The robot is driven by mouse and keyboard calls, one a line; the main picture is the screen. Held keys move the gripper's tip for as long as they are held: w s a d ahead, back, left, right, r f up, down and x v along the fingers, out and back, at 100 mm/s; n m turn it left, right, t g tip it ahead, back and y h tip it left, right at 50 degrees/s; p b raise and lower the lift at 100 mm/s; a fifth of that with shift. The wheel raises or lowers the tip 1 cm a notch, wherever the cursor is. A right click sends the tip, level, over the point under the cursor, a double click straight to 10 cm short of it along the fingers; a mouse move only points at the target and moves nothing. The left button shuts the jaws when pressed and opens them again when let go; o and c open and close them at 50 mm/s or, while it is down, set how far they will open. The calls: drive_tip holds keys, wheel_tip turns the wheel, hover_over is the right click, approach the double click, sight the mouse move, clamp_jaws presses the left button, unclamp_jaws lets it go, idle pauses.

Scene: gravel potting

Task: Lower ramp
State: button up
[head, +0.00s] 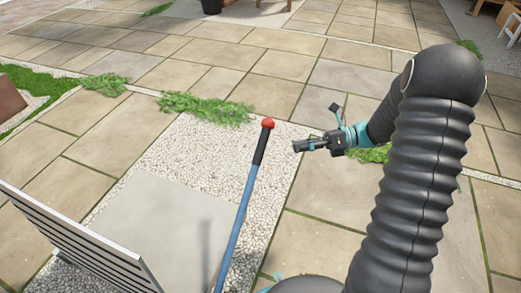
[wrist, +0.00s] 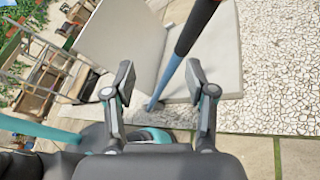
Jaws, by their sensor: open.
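The ramp (head: 80,240) is a pale panel with dark ribs, standing steeply tilted at the lower left of the head view. Its smooth pale face (wrist: 120,40) appears to be at the upper left of the wrist view. A blue pole (head: 240,215) with a black grip and red knob (head: 267,123) rises, leaning, beside it. My gripper (head: 299,146) is open and empty, to the right of the grip and pointing left. In the wrist view the pole (wrist: 195,27) crosses the space between my fingers (wrist: 160,82), beyond them. How the pole joins the ramp is hidden.
A grey slab (head: 165,222) lies in white gravel (head: 195,150) at the ramp's foot. Paving (head: 270,65) around is mostly clear, with low green plants (head: 205,108). A dark pot (head: 211,6) and wooden furniture stand far back.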

sight(260, 147)
drive_tip(key=w+d+f+m+t+y, duration=0.2)
drive_tip(key=w+f+m, duration=0.1)
drive_tip(key=f+m, duration=0.15)
drive_tip(key=shift+n, duration=0.35)
drive_tip(key=a, duration=0.4)
drive_tip(key=a+b, duration=0.1)
drive_tip(key=a, duration=0.4)
drive_tip(key=a+b, duration=0.1)
drive_tip(key=a, duration=0.3)
drive_tip(key=shift+w+a, duration=0.35)
clamp_jaws()
